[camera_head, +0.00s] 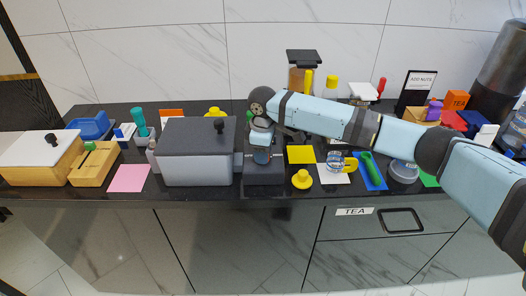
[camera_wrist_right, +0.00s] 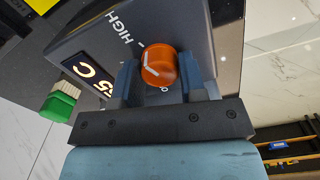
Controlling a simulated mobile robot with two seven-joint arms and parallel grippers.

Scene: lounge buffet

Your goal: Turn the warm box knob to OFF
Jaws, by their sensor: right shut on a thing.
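The warm box (camera_head: 195,165) is a grey box with a dark lid on the black counter. A dark control unit (camera_head: 265,176) stands against its right side. The orange knob (camera_wrist_right: 159,66) sits on the dark panel (camera_wrist_right: 185,22) in the right wrist view, with a white line on its face. The word HIGH shows beside it, and a lit display (camera_wrist_right: 88,72) reads in degrees C. Another label by the knob is mostly hidden. My right gripper (camera_head: 262,154) reaches down over the unit and is shut on the knob, one finger on each side. My left gripper is out of view.
A yellow mat (camera_head: 301,155) and a yellow knobbed lid (camera_head: 301,180) lie right of the unit. A glass mug (camera_head: 336,162) and a green-handled tool (camera_head: 373,167) lie farther right. A pink mat (camera_head: 129,178) and a wooden box (camera_head: 45,160) are at left.

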